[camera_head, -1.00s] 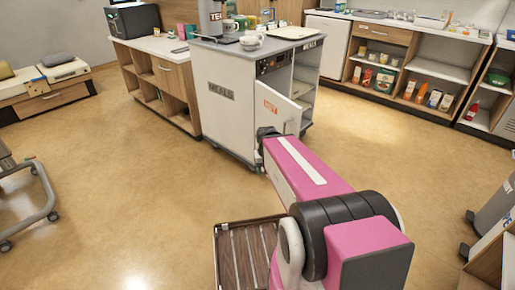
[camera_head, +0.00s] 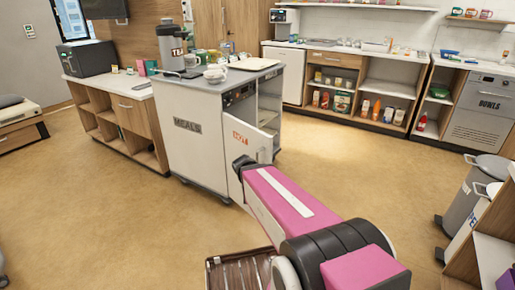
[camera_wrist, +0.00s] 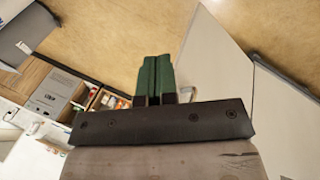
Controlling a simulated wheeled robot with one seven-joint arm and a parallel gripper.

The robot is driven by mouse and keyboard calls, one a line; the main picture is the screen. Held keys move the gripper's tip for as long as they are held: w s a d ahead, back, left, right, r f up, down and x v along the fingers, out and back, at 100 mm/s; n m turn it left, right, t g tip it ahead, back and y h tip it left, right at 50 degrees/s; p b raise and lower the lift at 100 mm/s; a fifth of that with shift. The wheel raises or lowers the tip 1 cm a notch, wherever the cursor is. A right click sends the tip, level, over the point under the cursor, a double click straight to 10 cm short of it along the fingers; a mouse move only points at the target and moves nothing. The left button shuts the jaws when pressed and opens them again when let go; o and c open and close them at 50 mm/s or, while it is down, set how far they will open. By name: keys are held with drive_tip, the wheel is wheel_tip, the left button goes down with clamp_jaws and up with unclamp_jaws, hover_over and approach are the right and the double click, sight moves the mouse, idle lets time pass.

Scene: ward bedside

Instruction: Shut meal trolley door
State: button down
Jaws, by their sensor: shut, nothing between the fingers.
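The meal trolley (camera_head: 200,135) is a white cabinet marked MEALS with a grey top, standing mid-room. Its white door (camera_head: 250,145), with an orange label, stands ajar at the front. Shelves inside show to the right of it. My arm reaches up to the door, and its wrist covers the door's lower part in the head view. My gripper (camera_wrist: 152,75) has green fingers, shut together with nothing between them. In the wrist view pale flat panels (camera_wrist: 222,65) lie right of the fingers. I cannot tell whether the fingers touch the door.
A tea urn (camera_head: 170,47), cups (camera_head: 215,75) and a tray (camera_head: 253,64) stand on the trolley top. A wooden counter (camera_head: 125,115) is to its left. Shelves (camera_head: 340,85) line the back wall. Grey bins (camera_head: 473,195) stand at right. The floor (camera_head: 350,160) between is clear.

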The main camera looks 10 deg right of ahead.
drive_tip(key=w+a+r+m+t+h, duration=0.2)
drive_tip(key=w+r+m+t+h, duration=0.1)
drive_tip(key=w+r+m+h, duration=0.3)
drive_tip(key=m+t+h, duration=0.3)
drive_tip(key=t+h, duration=0.2)
approach(263, 141)
drive_tip(key=shift+t, duration=0.3)
drive_tip(key=x, duration=0.7)
drive_tip(key=shift+s, duration=0.2)
drive_tip(key=shift+w+d, duration=0.15)
drive_tip(key=shift+d, duration=0.25)
